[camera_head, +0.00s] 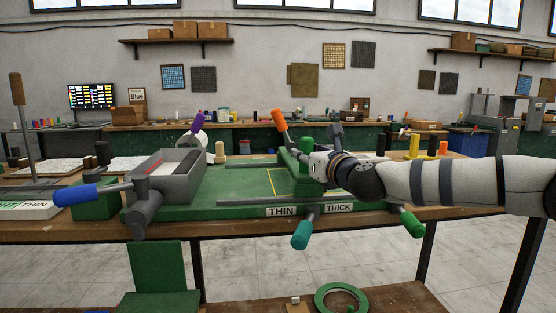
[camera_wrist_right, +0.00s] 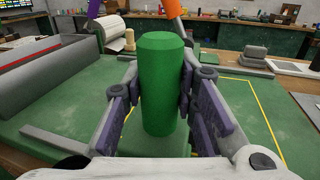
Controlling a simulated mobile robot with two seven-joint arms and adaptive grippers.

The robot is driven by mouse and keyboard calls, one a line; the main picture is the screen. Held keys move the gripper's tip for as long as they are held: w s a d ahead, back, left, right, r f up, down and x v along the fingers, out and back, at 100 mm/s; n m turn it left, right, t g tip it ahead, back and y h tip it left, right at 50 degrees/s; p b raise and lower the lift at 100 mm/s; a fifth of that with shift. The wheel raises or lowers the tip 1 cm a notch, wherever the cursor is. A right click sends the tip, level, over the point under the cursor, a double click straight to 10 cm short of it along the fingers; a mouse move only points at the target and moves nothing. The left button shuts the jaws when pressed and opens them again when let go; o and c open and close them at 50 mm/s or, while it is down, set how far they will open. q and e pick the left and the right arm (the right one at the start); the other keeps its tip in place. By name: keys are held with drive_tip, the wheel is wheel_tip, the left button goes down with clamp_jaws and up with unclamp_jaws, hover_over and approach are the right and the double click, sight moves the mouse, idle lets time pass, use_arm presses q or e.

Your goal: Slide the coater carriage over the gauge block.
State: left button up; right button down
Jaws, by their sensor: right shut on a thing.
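My right gripper (camera_head: 318,162) comes in from the right over the green machine bed. In the right wrist view its fingers (camera_wrist_right: 160,95) are shut on an upright green handle (camera_wrist_right: 161,85), one finger on each side. The handle's top also shows in the head view (camera_head: 306,143). The handle stands on a green body (camera_head: 288,160), which appears to be the coater carriage; the gripper and arm hide much of it. I cannot make out the gauge block for certain. My left gripper is not in view.
A grey trough (camera_head: 170,182) with a blue-handled lever (camera_head: 78,194) stands on the bed's left. A grey rail (camera_head: 250,201) runs along the front, above THIN and THICK labels. Teal (camera_head: 302,236) and green (camera_head: 411,224) handles stick out in front. Bed between trough and carriage looks clear.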

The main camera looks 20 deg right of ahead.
drive_tip(key=shift+s+d+f, duration=0.1)
drive_tip(key=shift+s+d, duration=0.1)
drive_tip(key=shift+d, duration=0.5)
drive_tip(key=shift+s+d+r, duration=0.1)
drive_tip(key=shift+s+d, duration=0.1)
drive_tip(key=shift+d, duration=0.5)
drive_tip(key=shift+s+d+f, duration=0.1)
drive_tip(key=shift+s+d, duration=0.1)
drive_tip(key=shift+d, duration=0.5)
drive_tip(key=c, duration=1.3)
unclamp_jaws()
drive_tip(key=shift+s, duration=0.1)
drive_tip(key=s, duration=1.2)
drive_tip(key=shift+a, duration=0.1)
drive_tip(key=shift+w, duration=0.1)
